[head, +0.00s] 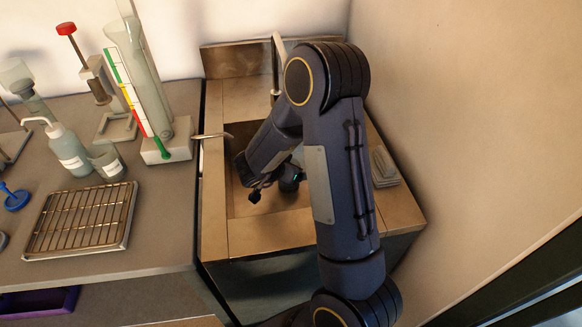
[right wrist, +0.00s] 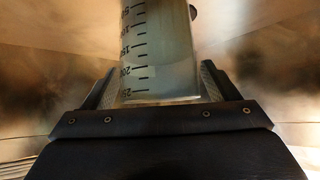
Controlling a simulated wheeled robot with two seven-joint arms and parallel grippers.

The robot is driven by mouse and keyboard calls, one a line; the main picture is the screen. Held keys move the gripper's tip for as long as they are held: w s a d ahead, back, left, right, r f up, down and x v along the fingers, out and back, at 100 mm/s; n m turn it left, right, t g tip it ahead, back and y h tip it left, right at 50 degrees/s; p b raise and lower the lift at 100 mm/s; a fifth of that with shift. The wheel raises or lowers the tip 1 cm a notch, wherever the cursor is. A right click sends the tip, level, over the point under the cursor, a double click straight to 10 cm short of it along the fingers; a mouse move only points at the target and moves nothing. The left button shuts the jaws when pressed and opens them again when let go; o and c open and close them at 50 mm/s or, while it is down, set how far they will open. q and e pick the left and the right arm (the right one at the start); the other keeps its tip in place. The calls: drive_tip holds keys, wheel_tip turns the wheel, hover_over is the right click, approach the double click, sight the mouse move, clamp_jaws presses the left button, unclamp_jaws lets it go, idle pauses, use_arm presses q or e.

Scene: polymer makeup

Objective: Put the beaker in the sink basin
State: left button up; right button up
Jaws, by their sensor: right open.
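The sink basin (head: 240,204) is a square metal recess in the counter at the middle of the head view. My right arm reaches down into it, and my right gripper (head: 272,188) is low inside the basin. In the right wrist view a clear graduated beaker (right wrist: 160,50) stands between the two fingers of my right gripper (right wrist: 157,84), which are open around it. I cannot tell whether the fingers touch it. In the head view this beaker is hidden by my arm. My left gripper is not in view.
A faucet (head: 276,65) rises behind the basin. On the left counter are a wire rack tray (head: 82,222), a white bottle (head: 68,148), another small beaker (head: 107,163) and a tall cylinder in a stand (head: 140,80). A wall (head: 470,110) closes the right side.

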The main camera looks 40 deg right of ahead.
drive_tip(key=shift+a+r, duration=0.2)
drive_tip(key=shift+r, duration=0.15)
drive_tip(key=w+a+r+n+t+y+p, duration=0.3)
drive_tip(key=a+r+t+y, duration=0.45)
drive_tip(key=r, duration=0.75)
drive_tip(key=s+a+r+n+t+y+b, duration=0.15)
drive_tip(key=s+a+r+n+y, duration=0.25)
drive_tip(key=a+r, duration=0.4)
drive_tip(key=s+a+f+n+g, duration=0.1)
drive_tip(key=s+f+n+g, duration=0.1)
drive_tip(key=s, duration=0.8)
drive_tip(key=s+a+f+n+g+y, duration=0.1)
drive_tip(key=s+f+n+g, duration=0.2)
drive_tip(key=s, duration=0.7)
drive_tip(key=shift+s+a+f+n+g, duration=0.15)
drive_tip(key=shift+a+n+g, duration=0.05)
drive_tip(key=shift+n+g, duration=0.3)
